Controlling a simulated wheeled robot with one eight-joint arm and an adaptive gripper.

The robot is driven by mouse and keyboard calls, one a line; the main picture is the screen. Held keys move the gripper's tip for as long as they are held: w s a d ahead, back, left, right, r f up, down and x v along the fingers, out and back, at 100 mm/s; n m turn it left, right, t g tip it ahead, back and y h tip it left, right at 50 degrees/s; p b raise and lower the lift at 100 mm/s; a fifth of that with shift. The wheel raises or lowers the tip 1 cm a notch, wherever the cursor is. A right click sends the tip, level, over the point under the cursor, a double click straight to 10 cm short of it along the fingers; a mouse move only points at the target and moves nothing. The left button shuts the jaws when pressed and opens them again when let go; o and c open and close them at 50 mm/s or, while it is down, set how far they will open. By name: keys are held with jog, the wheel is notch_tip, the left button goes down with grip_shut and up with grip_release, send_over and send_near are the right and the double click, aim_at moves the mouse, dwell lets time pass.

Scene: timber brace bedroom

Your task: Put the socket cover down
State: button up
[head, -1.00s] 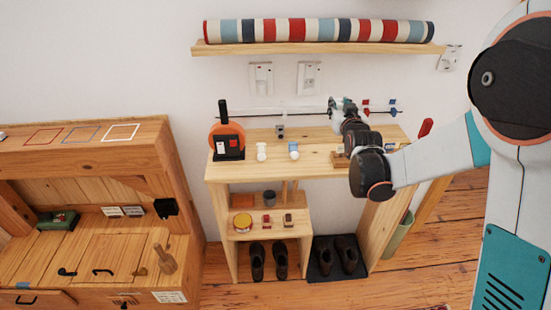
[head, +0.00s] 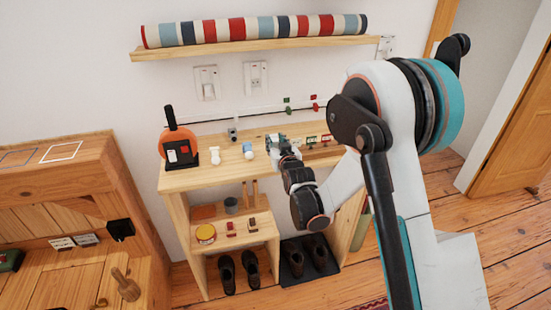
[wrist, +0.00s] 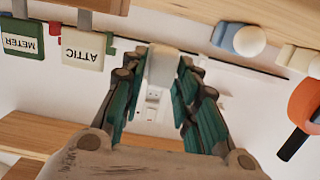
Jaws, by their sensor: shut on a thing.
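My gripper (wrist: 158,95) has its teal-padded fingers closed on a small pale grey-white block, seemingly the socket cover (wrist: 162,64), in the wrist view. In the head view my gripper (head: 277,146) is over the back middle of the wooden bench (head: 205,178), just right of a blue-and-white bulb (head: 248,151). The cover is hard to make out there, and I cannot tell whether it touches the bench top.
A white bulb (head: 215,156) and an orange-and-black switch unit (head: 179,147) stand left on the bench. Labelled tag blocks (head: 318,139) stand to the right. A wall shelf (head: 255,47) holds a striped roll above two wall plates (head: 206,82). Bare bench lies in front of the bulbs.

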jog(key=shift+f+b, duration=0.85)
jog(key=shift+f, duration=1.5)
jog(key=shift+r, duration=0.1)
jog(key=o, duration=0.8)
jog(key=shift+c, duration=0.2)
